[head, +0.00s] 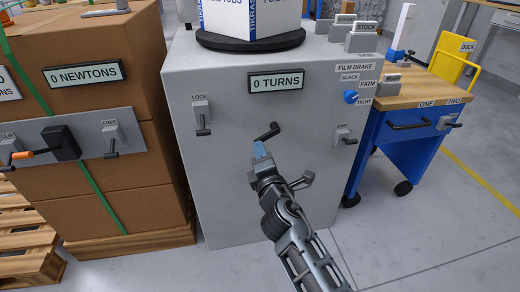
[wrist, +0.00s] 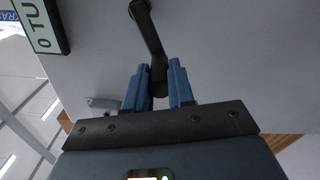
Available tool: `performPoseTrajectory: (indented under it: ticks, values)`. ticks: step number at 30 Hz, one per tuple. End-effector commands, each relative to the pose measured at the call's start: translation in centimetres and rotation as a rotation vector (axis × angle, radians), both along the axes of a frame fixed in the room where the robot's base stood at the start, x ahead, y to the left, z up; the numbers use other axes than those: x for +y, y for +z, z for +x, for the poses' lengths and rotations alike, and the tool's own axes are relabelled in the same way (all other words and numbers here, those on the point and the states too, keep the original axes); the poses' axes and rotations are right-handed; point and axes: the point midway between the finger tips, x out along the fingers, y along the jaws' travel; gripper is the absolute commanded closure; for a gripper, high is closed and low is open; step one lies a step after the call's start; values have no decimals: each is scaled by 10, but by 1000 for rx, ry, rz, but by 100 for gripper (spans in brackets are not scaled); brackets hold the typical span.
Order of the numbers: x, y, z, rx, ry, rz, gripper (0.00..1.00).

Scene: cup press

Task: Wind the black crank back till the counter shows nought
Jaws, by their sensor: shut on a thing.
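The black crank (head: 268,131) is on the front of a grey cabinet (head: 215,165). The counter (head: 276,80) above it reads "0 TURNS". My gripper (head: 261,150) is at the crank's lower end. In the wrist view the crank (wrist: 150,40) comes down from its hub, and its handle (wrist: 158,80) sits between the two blue fingers of my gripper (wrist: 160,88), which are shut on it. Part of the handle is hidden by the fingers.
A lever marked LOCK (head: 202,115) is at the cabinet's upper left. A blue FILM BRAKE knob (head: 350,97) and another lever (head: 343,137) are at right. Stacked boxes (head: 150,155) stand left, a blue cart (head: 400,140) right.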

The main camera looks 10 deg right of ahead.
Motion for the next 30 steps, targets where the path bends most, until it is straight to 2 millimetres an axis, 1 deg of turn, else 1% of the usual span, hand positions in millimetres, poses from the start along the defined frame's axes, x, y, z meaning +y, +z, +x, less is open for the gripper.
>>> performPoseTrajectory:
  ticks: [1, 3, 15, 24, 30]
  values:
    - [0, -5, -1, 4, 2, -46, 100]
    - [-1, -8, -1, 4, 2, -112, 100]
    - [-13, -24, -1, 3, 1, -492, 100]
    - [-28, -31, -1, 3, 1, -765, 100]
    - [-37, -33, -1, 4, 0, -912, 100]
